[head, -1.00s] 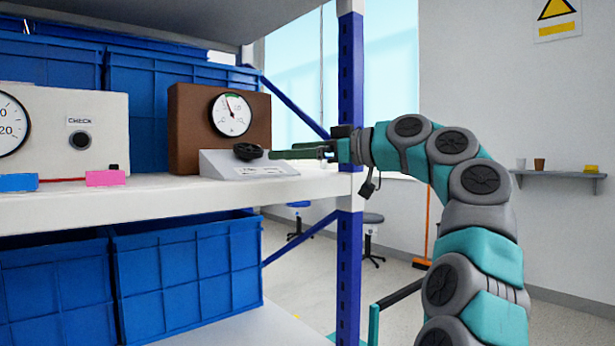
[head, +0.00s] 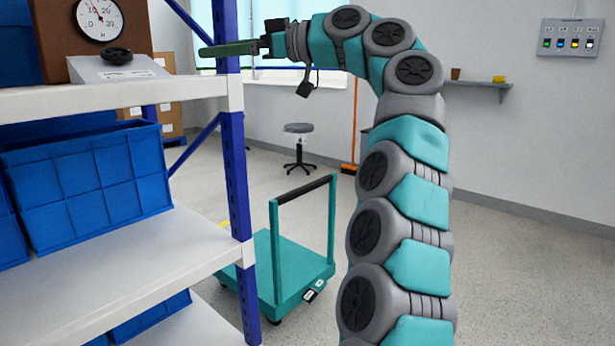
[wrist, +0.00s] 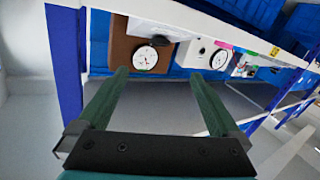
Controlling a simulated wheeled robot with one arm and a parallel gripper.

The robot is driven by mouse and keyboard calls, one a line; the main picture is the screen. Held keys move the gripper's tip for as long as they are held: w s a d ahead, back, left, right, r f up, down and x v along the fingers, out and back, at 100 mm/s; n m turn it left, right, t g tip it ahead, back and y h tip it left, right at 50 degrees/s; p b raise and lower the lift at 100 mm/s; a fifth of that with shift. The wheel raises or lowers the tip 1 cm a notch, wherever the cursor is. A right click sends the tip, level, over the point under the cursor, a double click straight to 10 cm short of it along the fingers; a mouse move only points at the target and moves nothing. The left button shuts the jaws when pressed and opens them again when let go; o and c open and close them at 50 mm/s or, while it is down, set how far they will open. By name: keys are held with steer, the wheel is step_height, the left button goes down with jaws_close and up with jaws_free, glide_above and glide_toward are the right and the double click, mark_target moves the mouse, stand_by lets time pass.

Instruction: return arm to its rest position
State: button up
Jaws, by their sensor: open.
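My gripper (head: 203,51) is open and empty at the end of my raised arm. In the head view it points left, level with the shelf post and to the right of the rotary switch. The black rotary knob (head: 117,56) sits on a white sloped panel (head: 122,69) on the upper shelf. A brown box with a round gauge (head: 100,19) stands behind it. In the wrist view my two green fingers are spread wide, and the gauge (wrist: 146,57) shows beyond them, between the tips. The gripper is apart from the knob.
The blue shelf post (head: 237,180) stands close to my gripper. Blue crates (head: 90,185) fill the lower shelf. A teal cart (head: 290,265), a stool (head: 299,130) and an orange-handled broom (head: 354,120) stand behind. Open floor lies to the right of my arm.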

steer(key=s+d+f+m+g+h+p, duration=0.1)
steer(key=s+d+f+m+h, duration=0.15)
steer(key=s+f, duration=0.45)
steer(key=s+d+f+m+g+h, duration=0.15)
steer(key=s+f+m+h, duration=0.25)
steer(key=f, duration=0.7)
steer(key=s+d+f+m+h+p, duration=0.1)
steer(key=s+d+f+m+h, duration=0.3)
steer(key=f, duration=0.5)
steer(key=s+d+f+m+g+h, duration=0.2)
steer(key=s+d+f+m+h, duration=0.1)
steer(key=s+d+f, duration=0.7)
steer(key=s+d+f+m+g+h+p, duration=0.1)
steer(key=s+d+f+m+g+h, duration=0.1)
steer(key=s+d+f, duration=0.8)
steer(key=s+f+m+h, duration=0.1)
steer(key=s+f, duration=0.1)
steer(key=s, duration=0.4)
steer(key=shift+s+d+f, duration=0.25)
steer(key=shift+s+d, duration=0.05)
steer(key=shift+d, duration=0.05)
steer(key=shift+a+h, duration=0.1)
steer(key=shift+h, duration=0.15)
